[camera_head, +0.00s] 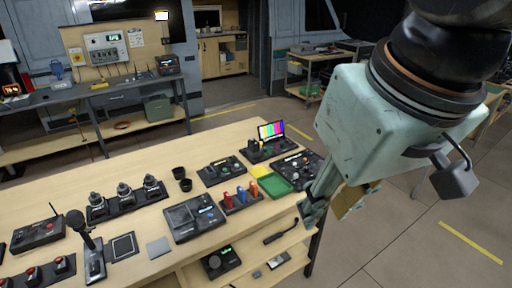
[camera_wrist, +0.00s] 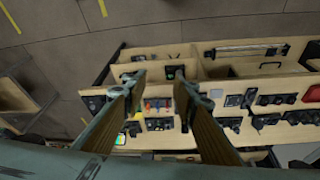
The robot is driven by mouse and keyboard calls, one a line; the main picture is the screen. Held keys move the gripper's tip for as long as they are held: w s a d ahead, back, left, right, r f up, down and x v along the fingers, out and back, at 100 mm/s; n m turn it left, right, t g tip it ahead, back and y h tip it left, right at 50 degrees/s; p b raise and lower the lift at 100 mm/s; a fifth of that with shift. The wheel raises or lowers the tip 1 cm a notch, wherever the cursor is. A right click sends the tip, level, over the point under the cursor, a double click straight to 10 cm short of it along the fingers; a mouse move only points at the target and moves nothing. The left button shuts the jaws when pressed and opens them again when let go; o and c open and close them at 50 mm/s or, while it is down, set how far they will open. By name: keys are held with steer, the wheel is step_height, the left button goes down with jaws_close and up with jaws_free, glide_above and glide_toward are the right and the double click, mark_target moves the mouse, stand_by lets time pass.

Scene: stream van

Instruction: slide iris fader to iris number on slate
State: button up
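A dark panel with several coloured levers (camera_head: 241,200), red, orange and blue, stands near the table's front edge; the levers also show in the wrist view (camera_wrist: 158,105). A wide dark control panel (camera_head: 194,218) with small knobs lies to their left. I cannot tell which control is the iris fader. No slate with a readable iris number shows; a small dark framed plate (camera_head: 123,247) lies farther left, its markings too small to read. My gripper (camera_head: 332,208) hangs beyond the table's right end. In the wrist view its fingers (camera_wrist: 160,74) are apart with nothing between them.
A green tray (camera_head: 276,182) and a colour-bar screen (camera_head: 271,131) are on the table's right part. A shelf below holds a dark device (camera_head: 220,262). Floor is clear on the right.

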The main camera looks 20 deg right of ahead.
steer(key=w+d+r+g+p, duration=0.1)
steer(key=w+d+r+p, duration=0.1)
steer(key=w, duration=0.6)
steer(key=w+d+r+p, duration=0.1)
steer(key=w+r+p, duration=0.1)
steer(key=w, duration=0.6)
steer(key=n+g+p, duration=0.3)
steer(key=p, duration=0.9)
glide_above(296, 174)
step_height(296, 174, down, 27)
steer(key=shift+r, duration=0.1)
steer(key=shift+a, duration=0.1)
steer(key=shift+f+p, duration=0.85)
steer(key=shift+f, duration=6)
